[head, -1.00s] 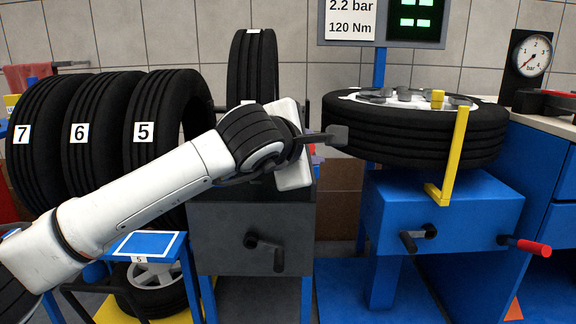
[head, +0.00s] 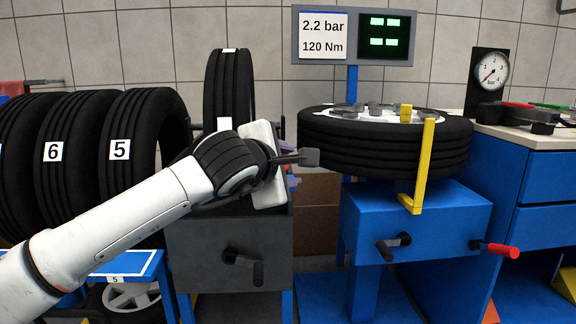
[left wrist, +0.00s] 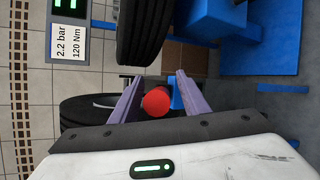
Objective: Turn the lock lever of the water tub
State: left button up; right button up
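The water tub (head: 225,230) is the dark grey box in the head view, below an upright tire (head: 228,85), with a black crank (head: 242,262) on its front. My left gripper (head: 292,183) is over the tub's right upper corner. Its white body and dark wrist hide most of its purple fingers there. In the left wrist view its two fingers (left wrist: 159,76) are apart. A round red knob (left wrist: 156,102) shows between them, probably the lock lever's. I cannot tell whether a finger touches it. The lever's arm is hidden. My right gripper is in neither view.
Right of the tub stands a blue wheel machine (head: 415,220) with a flat tire (head: 385,150), a yellow arm (head: 424,165) and a red-handled lever (head: 497,250). Numbered tires (head: 85,165) stand to the left. A narrow gap separates tub and machine.

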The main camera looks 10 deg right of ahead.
pick_arm(q)
jog(key=p+v, duration=0.1)
jog(key=v, duration=0.9)
jog(key=shift+s+a, duration=0.1)
